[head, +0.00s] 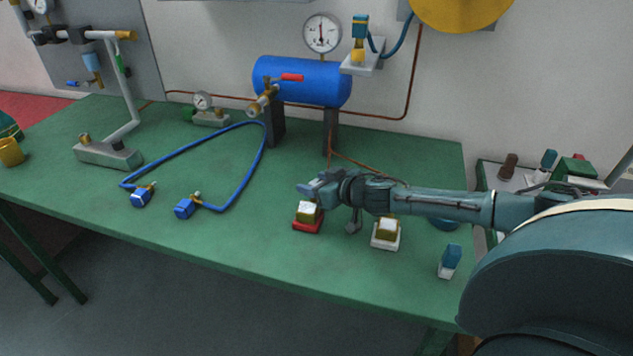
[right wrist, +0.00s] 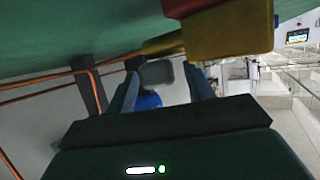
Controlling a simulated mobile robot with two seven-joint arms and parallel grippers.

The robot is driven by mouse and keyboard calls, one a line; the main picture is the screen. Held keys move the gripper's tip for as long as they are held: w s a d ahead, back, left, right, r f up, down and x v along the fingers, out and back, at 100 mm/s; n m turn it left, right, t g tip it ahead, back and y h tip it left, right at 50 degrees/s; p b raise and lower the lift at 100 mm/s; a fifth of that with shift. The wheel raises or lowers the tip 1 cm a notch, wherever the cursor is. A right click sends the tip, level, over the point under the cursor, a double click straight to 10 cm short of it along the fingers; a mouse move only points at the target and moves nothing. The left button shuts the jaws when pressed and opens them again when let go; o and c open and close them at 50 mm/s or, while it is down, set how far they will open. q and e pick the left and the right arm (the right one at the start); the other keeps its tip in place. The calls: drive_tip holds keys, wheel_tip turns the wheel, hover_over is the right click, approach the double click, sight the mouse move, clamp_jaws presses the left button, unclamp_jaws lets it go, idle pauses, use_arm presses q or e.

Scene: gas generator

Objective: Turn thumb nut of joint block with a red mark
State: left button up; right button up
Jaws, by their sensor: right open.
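The joint block with a red mark (head: 308,212) is a brass-coloured block with a pale top on a red base, near the table's front edge. In the right wrist view its yellow body (right wrist: 232,30) and red base (right wrist: 188,6) show at the top. My right gripper (head: 312,188) is open just behind the block's top in the head view. A grey, rounded flat piece (right wrist: 156,73), perhaps the thumb nut, shows between the open fingers (right wrist: 162,90); I cannot tell whether they touch it. A similar block on a white base (head: 386,233) stands to the right, below my forearm.
A blue tank (head: 305,80) with a gauge stands at the back. A blue hose (head: 190,152) with two blue connectors lies left of the blocks. A small blue and white item (head: 449,262) stands near the front right edge.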

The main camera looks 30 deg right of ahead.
drive_tip(key=shift+c, duration=0.4)
drive_tip(key=c, duration=0.9)
